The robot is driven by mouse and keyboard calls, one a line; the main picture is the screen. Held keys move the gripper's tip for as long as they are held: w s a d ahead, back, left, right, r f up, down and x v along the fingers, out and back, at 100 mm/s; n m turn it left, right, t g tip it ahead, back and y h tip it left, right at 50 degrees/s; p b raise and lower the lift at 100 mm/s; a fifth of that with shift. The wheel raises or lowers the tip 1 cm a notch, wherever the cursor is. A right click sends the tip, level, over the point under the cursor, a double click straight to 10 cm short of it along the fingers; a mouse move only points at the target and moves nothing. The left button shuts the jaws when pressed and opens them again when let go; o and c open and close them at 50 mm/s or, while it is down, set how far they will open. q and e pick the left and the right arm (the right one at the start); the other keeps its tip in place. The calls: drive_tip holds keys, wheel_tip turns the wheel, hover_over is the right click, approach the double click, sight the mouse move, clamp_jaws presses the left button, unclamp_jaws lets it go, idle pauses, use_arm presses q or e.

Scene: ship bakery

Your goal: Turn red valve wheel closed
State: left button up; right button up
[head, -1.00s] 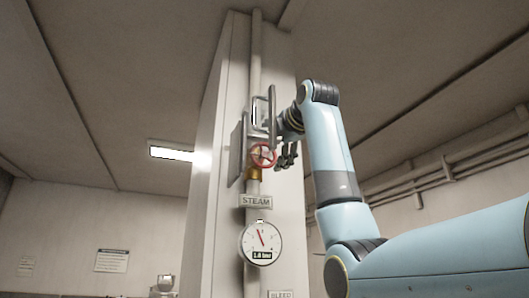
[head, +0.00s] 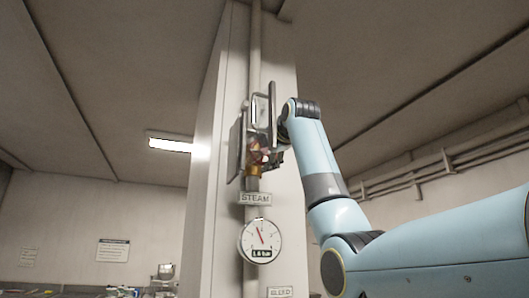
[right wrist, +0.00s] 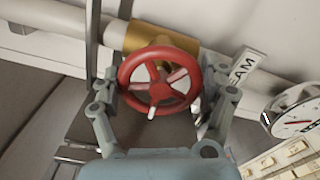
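The red valve wheel (right wrist: 157,108) faces the right wrist camera, on a brass fitting (right wrist: 150,38) of the steam pipe (right wrist: 60,22). In the head view the wheel (head: 256,156) is partly covered by my right gripper (head: 266,157). In the right wrist view my right gripper (right wrist: 160,92) has one finger on each side of the wheel, close to the rim. The fingers are spread wide; whether either touches the rim is hard to tell. My left gripper is in neither view.
A STEAM label (head: 255,199) and a round pressure gauge (head: 260,241) sit below the valve on the white column (head: 216,200). A BLEED label (head: 280,292) is lower down. A ceiling lamp (head: 170,145) is at left. Wall pipes (head: 420,175) run at right.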

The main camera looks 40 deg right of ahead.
drive_tip(key=c, duration=0.4)
drive_tip(key=shift+m, duration=0.3)
drive_tip(key=m, duration=0.3)
drive_tip(key=shift+f+m+p, duration=0.1)
drive_tip(key=shift+m+p, duration=0.2)
drive_tip(key=m, duration=0.4)
drive_tip(key=shift+f, duration=0.15)
drive_tip(key=m, duration=0.5)
drive_tip(key=shift+w+a+f, duration=0.1)
drive_tip(key=m, duration=0.5)
drive_tip(key=shift+b, duration=0.3)
drive_tip(key=shift+f, duration=0.1)
